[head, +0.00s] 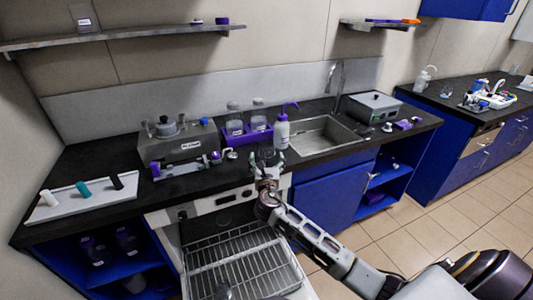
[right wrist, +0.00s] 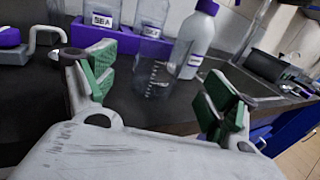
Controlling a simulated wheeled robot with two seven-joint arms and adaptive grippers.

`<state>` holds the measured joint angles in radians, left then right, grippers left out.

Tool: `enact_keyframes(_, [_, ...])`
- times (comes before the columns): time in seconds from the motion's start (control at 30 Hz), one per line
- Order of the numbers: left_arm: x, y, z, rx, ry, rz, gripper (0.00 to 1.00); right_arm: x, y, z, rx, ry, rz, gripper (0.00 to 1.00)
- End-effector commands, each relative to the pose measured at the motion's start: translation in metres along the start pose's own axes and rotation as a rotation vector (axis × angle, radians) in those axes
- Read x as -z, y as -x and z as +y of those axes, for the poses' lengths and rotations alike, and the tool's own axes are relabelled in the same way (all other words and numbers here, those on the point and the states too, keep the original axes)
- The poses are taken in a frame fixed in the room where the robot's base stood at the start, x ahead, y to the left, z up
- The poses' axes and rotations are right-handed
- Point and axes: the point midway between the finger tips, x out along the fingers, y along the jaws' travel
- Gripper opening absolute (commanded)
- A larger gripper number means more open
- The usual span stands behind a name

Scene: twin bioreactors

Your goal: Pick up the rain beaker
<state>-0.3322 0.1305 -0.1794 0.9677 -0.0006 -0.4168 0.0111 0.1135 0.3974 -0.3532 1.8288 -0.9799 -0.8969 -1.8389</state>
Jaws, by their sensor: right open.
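A clear glass beaker with faint markings (right wrist: 154,78) stands upright on the black counter in the right wrist view, likely the rain beaker; I cannot read a name on it. My right gripper (right wrist: 160,92) is open, its green-padded fingers apart on either side of the beaker's lower part in the picture. I cannot tell whether they reach around it. In the head view my right gripper (head: 266,160) is at the counter's front edge, and the beaker is hard to make out there.
A white wash bottle with a purple cap (head: 281,132) stands close behind the beaker. A purple rack (head: 247,134) with two labelled bottles is behind to the left. The sink (head: 322,135) lies right. An open wire-shelved unit (head: 240,262) is below the counter.

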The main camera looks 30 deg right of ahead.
Motion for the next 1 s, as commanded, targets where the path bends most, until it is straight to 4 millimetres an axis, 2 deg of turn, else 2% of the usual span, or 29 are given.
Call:
enact_keyframes(0.23, [0.006,0.000,0.001,-0.001,0.001,0.008,0.30,0.000,-0.021,0.000,0.000,0.000,0.000,0.85])
enact_keyframes(0.77, [0.003,0.000,0.004,-0.004,0.003,0.002,0.30,0.001,-0.027,0.000,0.000,0.000,0.001,0.85])
enact_keyframes(1.0, [0.005,-0.001,0.004,-0.005,0.004,0.001,0.30,0.001,-0.043,0.000,0.001,0.000,0.000,0.85])
